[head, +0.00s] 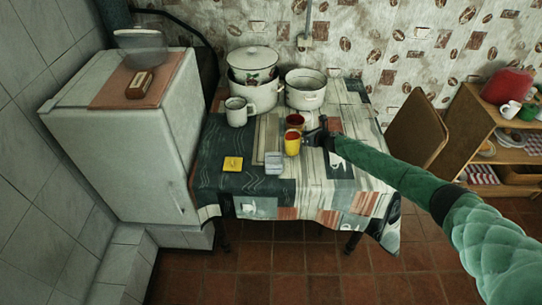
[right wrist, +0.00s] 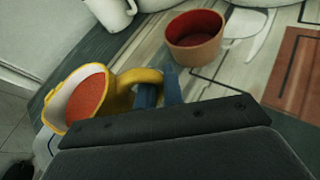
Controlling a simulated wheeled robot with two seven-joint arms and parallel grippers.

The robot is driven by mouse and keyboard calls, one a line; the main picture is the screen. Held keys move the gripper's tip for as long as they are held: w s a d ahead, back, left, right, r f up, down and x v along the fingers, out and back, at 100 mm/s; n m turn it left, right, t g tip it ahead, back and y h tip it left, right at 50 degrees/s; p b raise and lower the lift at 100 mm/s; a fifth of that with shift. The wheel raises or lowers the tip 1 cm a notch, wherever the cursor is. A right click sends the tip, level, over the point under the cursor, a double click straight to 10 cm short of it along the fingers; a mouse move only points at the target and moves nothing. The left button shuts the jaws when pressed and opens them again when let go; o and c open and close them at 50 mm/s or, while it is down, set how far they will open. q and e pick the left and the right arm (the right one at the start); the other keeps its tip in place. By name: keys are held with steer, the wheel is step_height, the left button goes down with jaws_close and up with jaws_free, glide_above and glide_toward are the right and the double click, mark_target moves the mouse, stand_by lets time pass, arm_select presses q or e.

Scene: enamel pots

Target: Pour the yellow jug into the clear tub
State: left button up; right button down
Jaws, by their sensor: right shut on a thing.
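The yellow jug (head: 292,145) is over the middle of the table, with orange-red contents or lining in its mouth. My right gripper (head: 316,136) comes in from the right and is shut on the jug's handle (right wrist: 147,77). The jug looks close to upright; I cannot tell if it touches the table. The clear tub (head: 273,162), small and greyish, stands just left of and in front of the jug. In the right wrist view the jug (right wrist: 113,92) is at the left, and a pale edge below it may be the tub. My left gripper is not in view.
A terracotta cup (right wrist: 195,42) with a red inside stands behind the jug. A yellow square (head: 233,164) lies left of the tub. A white mug (head: 237,112) and enamel pots (head: 305,97) stand behind. A fridge (head: 130,135) bounds the left side. The table's front is clear.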

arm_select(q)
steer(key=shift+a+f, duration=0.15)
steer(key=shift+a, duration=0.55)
arm_select(e)
steer(key=shift+w+r+n+g+y, duration=0.1)
steer(key=shift+w+n+g+y, duration=0.25)
steer(key=shift+w, duration=1)
steer(key=shift+r, duration=0.1)
steer(key=shift+s+a+r+n+p, duration=0.15)
steer(key=shift+s+r+n+p, duration=0.2)
steer(key=shift+p, duration=0.35)
steer(key=shift+s+a+r+n+t+p, duration=0.2)
steer(key=shift+s+r+n+t+p, duration=0.1)
steer(key=shift+r+t+p, duration=0.25)
steer(key=shift+s+a+r+n, duration=0.2)
steer(key=shift+s+r+n, duration=0.05)
steer(key=shift+n, duration=0.05)
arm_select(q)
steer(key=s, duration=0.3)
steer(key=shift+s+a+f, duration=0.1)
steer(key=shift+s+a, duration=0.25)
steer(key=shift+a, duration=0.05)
